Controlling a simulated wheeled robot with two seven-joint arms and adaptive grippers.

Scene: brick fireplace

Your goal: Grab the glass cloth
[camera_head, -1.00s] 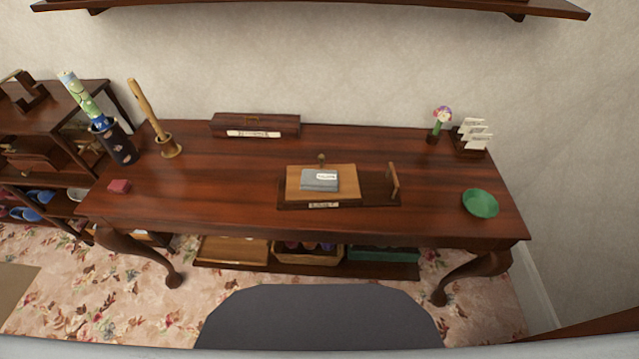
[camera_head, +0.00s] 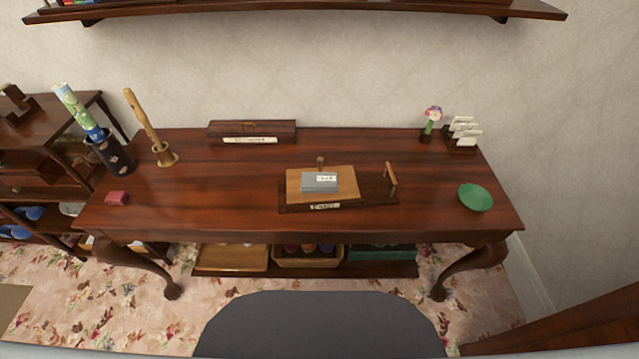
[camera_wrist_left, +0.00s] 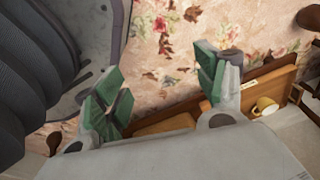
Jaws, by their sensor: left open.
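A small grey folded item (camera_head: 320,181) with a white label lies on a light wooden board (camera_head: 345,190) near the middle of the table. It may be the glass cloth, but I cannot read the label or be sure it is cloth. My left gripper (camera_wrist_left: 165,88) is open and empty in the left wrist view, its green-padded fingers apart above the flowered carpet. Neither gripper shows in the head view, and the grey item cannot be seen in the left wrist view.
The dark wooden table (camera_head: 230,195) carries a green bowl (camera_head: 475,197), a red block (camera_head: 116,198), a long box (camera_head: 252,131), a card rack (camera_head: 462,135) and tall holders at the left. A wall shelf (camera_head: 300,8) hangs above.

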